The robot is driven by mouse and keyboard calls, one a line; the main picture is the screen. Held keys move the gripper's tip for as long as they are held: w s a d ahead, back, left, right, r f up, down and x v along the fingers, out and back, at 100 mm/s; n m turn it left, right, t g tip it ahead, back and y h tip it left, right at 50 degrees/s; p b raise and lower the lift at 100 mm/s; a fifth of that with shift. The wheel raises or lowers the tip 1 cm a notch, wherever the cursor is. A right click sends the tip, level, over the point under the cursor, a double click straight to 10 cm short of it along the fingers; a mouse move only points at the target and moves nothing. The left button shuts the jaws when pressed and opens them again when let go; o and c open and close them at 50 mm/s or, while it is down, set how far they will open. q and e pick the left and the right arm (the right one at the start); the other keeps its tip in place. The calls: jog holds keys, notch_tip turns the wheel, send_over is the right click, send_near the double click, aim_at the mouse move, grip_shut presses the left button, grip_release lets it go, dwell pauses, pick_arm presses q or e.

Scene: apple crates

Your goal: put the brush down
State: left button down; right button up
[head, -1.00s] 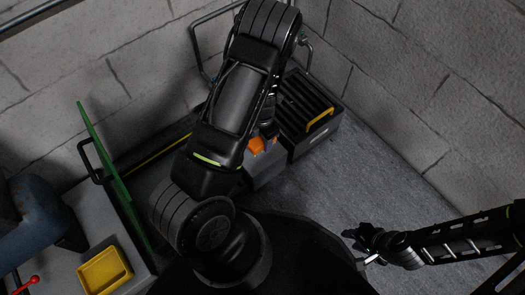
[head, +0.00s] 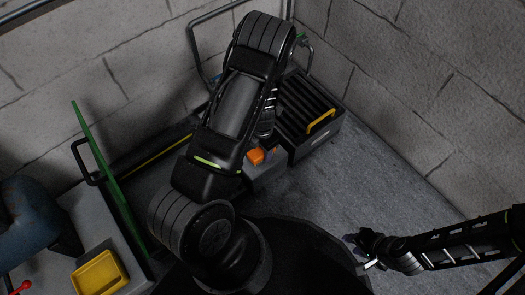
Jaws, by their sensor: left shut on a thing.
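My left arm reaches up the middle of the head view and folds back down. Its left gripper (head: 267,128) is partly hidden behind the arm and is shut. An orange piece (head: 256,156), which looks like part of the brush, shows just below it, at the top of a small grey box (head: 264,176). A small purple-blue patch shows beside the orange. The rest of the brush is hidden, and I cannot tell whether it touches the box. My right gripper (head: 360,251) is small and dark at the lower right, with its fingers apart and empty.
A dark slatted crate (head: 322,134) with a yellow handle stands right behind the grey box, near the wall corner. A yellow tray (head: 100,273) lies on a grey surface at lower left, beside an upright green panel (head: 108,172). Grey floor to the right is clear.

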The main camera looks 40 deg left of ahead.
pick_arm(q)
jog(key=shift+f, duration=0.15)
jog(key=c, duration=0.8)
grip_release()
jog(key=shift+o, duration=0.2)
notch_tip(320, 180, up, 12)
jog(key=p, duration=0.6)
jog(key=shift+r, duration=0.2)
